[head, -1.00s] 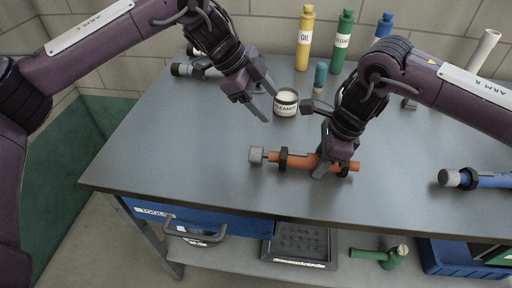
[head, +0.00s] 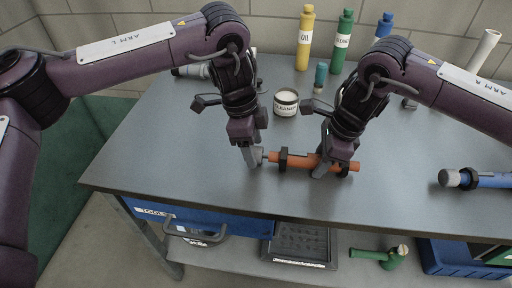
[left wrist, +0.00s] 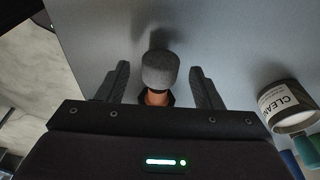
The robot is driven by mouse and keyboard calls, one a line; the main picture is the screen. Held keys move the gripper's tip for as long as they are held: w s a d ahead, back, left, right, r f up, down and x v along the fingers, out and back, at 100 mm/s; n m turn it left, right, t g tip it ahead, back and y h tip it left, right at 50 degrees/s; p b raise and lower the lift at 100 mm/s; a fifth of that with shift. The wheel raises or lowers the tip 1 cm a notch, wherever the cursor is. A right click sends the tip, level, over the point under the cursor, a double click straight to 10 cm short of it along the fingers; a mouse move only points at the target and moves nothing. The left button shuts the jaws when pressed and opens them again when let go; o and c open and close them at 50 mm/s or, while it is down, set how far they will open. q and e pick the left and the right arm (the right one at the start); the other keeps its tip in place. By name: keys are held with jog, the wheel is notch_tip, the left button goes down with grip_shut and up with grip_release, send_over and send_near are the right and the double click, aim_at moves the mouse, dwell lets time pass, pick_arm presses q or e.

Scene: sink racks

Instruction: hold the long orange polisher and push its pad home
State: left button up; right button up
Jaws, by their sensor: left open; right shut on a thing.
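The long orange polisher (head: 308,161) lies across the grey table near its front edge, with dark rings on its body. Its grey pad (head: 259,153) is at the left end, partly hidden by my left gripper. My right gripper (head: 321,170) is shut on the polisher's body. My left gripper (head: 255,162) is open, pointing down at the pad end. In the left wrist view the round grey pad (left wrist: 160,71) sits between the two spread fingers, with a gap on each side. The orange body (left wrist: 156,98) shows just behind it.
A cleaner tin (head: 286,103) stands behind the polisher. A grey tool (head: 190,71) lies at the back left. A blue polisher-like tool (head: 476,179) lies at the right. Yellow, green and blue bottles stand at the back. The table's front left is clear.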

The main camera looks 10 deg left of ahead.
aim_at(260, 149)
pick_arm(q)
jog(key=shift+d+f, duration=0.15)
jog(key=shift+f, duration=0.55)
jog(key=shift+d+f, duration=0.15)
jog(key=shift+f, duration=0.5)
jog(key=shift+c, duration=0.4)
jog(key=c, duration=0.8)
jog(key=shift+d, duration=0.75)
jog(key=o, duration=0.9)
